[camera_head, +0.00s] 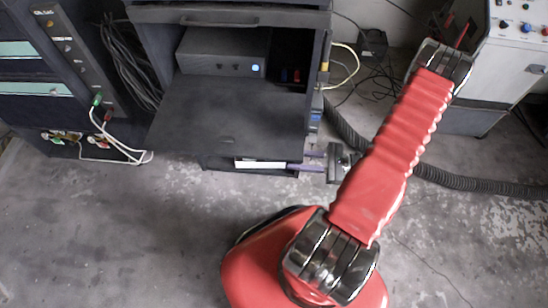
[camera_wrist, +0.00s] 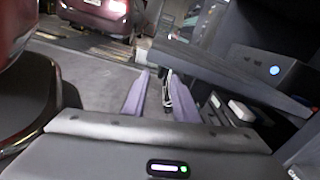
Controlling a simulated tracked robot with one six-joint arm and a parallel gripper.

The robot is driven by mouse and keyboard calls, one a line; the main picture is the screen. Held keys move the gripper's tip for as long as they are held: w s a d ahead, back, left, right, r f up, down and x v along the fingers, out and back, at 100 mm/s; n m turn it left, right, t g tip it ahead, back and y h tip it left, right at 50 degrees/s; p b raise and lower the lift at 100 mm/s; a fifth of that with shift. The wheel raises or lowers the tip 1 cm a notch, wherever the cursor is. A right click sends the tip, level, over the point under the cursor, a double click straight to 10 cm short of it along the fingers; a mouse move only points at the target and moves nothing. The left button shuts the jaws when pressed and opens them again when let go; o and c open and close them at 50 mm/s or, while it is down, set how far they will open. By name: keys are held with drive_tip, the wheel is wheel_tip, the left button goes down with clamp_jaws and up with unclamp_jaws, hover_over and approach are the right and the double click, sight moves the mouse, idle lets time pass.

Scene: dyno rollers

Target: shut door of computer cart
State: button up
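The computer cart (camera_head: 318,45) is a black cabinet at the top centre of the head view. Its door (camera_head: 228,115) is folded down and lies flat, open, in front of a dark computer box (camera_head: 222,50) with a blue light. In the wrist view the door (camera_wrist: 225,72) is a dark slab reaching from the right. My gripper (camera_head: 312,161) is by the door's front right corner in the head view, pointing left. In the wrist view its two purplish fingers (camera_wrist: 160,100) are apart, with the slab above and right of them. I see no contact with the door.
A lower shelf with a white item (camera_head: 260,164) shows under the door. A dark rack (camera_head: 50,75) with cables stands at left. A grey machine (camera_head: 510,65) stands at right, with a black hose (camera_head: 480,183) on the floor. The floor in front is clear.

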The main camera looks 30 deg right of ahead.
sight(274, 159)
drive_tip(key=shift+x, duration=3.75)
clamp_jaws()
drive_tip(key=shift+s, duration=0.1)
